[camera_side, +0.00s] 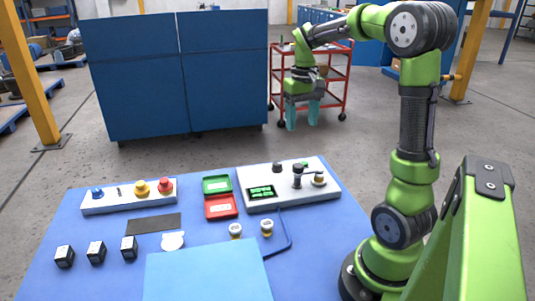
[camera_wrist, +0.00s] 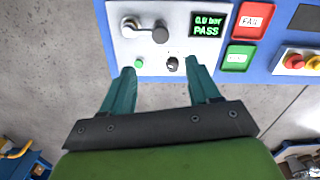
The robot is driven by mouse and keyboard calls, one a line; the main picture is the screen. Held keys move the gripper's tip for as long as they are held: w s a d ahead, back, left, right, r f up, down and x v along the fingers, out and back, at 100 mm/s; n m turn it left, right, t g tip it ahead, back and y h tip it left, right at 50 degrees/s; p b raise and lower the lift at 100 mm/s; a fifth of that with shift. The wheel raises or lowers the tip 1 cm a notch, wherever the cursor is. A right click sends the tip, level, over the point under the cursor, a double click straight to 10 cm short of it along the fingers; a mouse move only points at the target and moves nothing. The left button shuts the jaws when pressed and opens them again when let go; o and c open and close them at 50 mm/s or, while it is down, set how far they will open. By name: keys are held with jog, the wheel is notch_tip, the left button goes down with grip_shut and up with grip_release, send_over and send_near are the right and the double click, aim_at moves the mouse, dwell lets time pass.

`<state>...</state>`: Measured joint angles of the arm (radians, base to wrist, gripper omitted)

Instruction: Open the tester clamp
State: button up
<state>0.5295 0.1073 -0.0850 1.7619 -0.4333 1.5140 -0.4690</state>
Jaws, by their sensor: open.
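The tester (camera_side: 245,205) is a light grey box at the back right of the blue table, with a green-lit display (camera_side: 262,192). In the wrist view the display (camera_wrist: 207,24) reads "0.0 bar PASS". The clamp (camera_side: 297,173) is a dark upright post on the tester; in the wrist view its dark round top (camera_wrist: 160,33) joins a grey arm reaching toward a silver round part (camera_wrist: 129,26), apparently a valve. Whether the arm presses on it is unclear. My gripper (camera_side: 302,122) has teal fingers, open and empty, raised beyond the tester's back edge. It also shows in the wrist view (camera_wrist: 162,78).
A green tray (camera_side: 217,185) and a red FAIL tray (camera_side: 221,207) lie left of the tester. Two small valves (camera_side: 235,231) stand in front. A button panel (camera_side: 130,196) and several black blocks (camera_side: 96,252) are at left. A green button (camera_wrist: 139,62) and black knob (camera_wrist: 173,65) edge the tester.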

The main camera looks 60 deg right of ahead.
aim_at(299, 165)
notch_tip(299, 165, down, 14)
jog(key=shift+r, duration=0.1)
dwell(0.4)
grip_shut()
